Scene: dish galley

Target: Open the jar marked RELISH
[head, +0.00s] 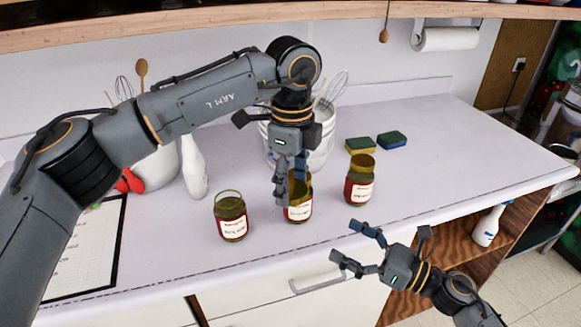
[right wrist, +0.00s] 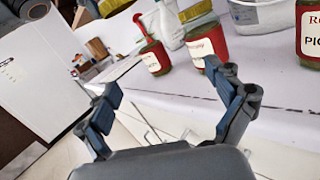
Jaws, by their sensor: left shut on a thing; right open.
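Three glass jars with red-and-white labels stand in a row on the counter: a left jar (head: 230,222), a middle jar (head: 298,213) and a right jar (head: 359,186). In the head view the labels are too small to read surely, so I cannot tell which is RELISH. In the right wrist view the right jar (right wrist: 309,40) shows "PIC". My left gripper (head: 290,184) points down and is shut at the top of the middle jar; its fingers partly hide the rim and lid. My right gripper (head: 350,243) is open and empty, in front of the counter edge, apart from the jars.
Behind the jars stand a white bucket (head: 318,150) with whisks, a white bottle (head: 194,168) and two sponges (head: 391,139). The counter's right side (head: 455,150) is clear. A wooden shelf (head: 250,12) overhangs the back.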

